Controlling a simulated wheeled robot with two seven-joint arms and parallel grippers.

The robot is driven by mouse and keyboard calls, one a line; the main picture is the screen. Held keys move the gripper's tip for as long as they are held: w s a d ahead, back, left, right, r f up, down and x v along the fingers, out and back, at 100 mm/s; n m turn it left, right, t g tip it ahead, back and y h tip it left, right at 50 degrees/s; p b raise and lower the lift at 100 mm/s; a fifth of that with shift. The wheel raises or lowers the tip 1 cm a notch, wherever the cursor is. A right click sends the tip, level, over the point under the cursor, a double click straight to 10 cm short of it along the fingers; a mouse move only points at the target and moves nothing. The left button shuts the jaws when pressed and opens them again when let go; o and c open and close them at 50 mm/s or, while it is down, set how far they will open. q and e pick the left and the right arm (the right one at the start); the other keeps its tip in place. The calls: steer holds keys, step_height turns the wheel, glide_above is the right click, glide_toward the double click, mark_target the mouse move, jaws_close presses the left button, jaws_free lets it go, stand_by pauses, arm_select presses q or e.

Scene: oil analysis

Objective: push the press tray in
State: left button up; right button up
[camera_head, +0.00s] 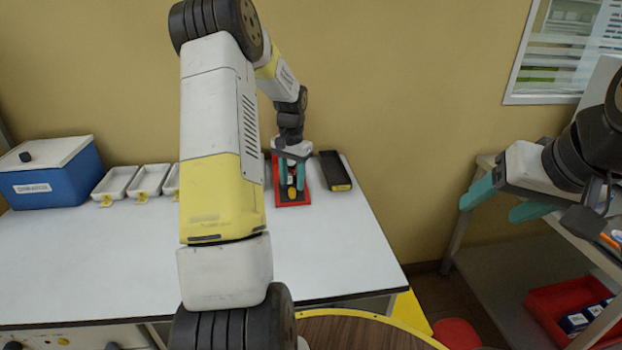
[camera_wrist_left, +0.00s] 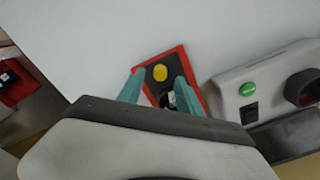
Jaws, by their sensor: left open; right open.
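A red-rimmed tray (camera_head: 305,193) with a dark inside and a yellow round part lies on the white table near the wall. It also shows in the left wrist view (camera_wrist_left: 171,53). I cannot tell for sure that it is the press tray. My left gripper (camera_head: 292,182) is open and points down at it, its teal fingers on either side of the tray's middle in the left wrist view (camera_wrist_left: 158,88). They hide part of the tray, and contact cannot be told. My right gripper (camera_head: 500,203) is open and empty at the right, away from the table.
A dark tray (camera_head: 336,171) lies right of the red one. White trays (camera_head: 148,180) and a blue box (camera_head: 57,178) stand at left. A grey device (camera_wrist_left: 262,84) with a green button shows in the wrist view. My left arm hides mid-table. A red bin (camera_head: 548,298) sits low right.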

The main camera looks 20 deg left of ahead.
mark_target(292, 189)
arm_select(q)
steer(key=shift+a+f, duration=0.1)
steer(key=shift+f, duration=1.5)
jaws_close()
